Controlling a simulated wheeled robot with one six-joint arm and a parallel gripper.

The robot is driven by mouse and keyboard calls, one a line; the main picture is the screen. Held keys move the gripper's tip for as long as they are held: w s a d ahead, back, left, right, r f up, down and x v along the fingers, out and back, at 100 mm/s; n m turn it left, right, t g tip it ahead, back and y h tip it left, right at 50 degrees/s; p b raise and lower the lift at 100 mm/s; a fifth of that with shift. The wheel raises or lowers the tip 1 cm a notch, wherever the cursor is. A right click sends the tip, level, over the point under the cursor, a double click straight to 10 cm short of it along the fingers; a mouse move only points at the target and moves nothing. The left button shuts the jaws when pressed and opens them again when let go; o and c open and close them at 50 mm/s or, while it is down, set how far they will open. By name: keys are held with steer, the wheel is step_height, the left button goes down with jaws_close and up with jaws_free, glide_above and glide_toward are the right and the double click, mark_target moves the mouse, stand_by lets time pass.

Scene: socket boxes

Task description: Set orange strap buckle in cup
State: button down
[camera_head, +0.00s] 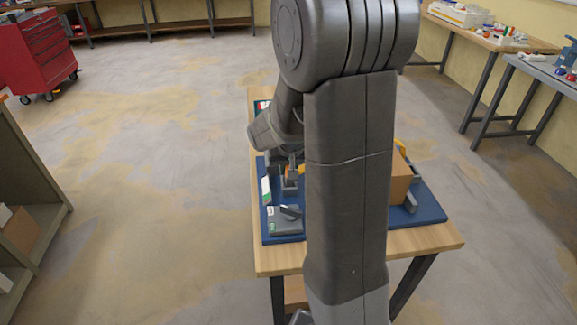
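An orange strap shows in two pieces beside a brown box (401,181): one piece (400,147) at the box's upper right, another (300,171) left of my upright arm link. My arm hides the middle, so I cannot tell whether the pieces join or which part is the buckle. I cannot make out a cup. My arm's wrist section hangs over the left side of the table.
A blue board (430,208) lies on the wooden table (440,238). A dark grey block (286,221) sits at its front left, and a grey bracket (410,203) stands beside the box. A red tool cabinet (38,52) is far left. Floor around the table is clear.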

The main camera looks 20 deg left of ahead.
steer(key=shift+f+b, duration=0.85)
steer(key=shift+f, duration=0.05)
stand_by(0.4)
steer(key=c, duration=1.2)
jaws_free()
steer(key=v, duration=1.4)
steer(key=shift+p, duration=0.45)
steer(key=shift+f, duration=0.1)
steer(key=b+x, duration=0.1)
steer(key=x, duration=1.3)
steer(key=shift+r, duration=0.2)
steer(key=shift+d, duration=0.1)
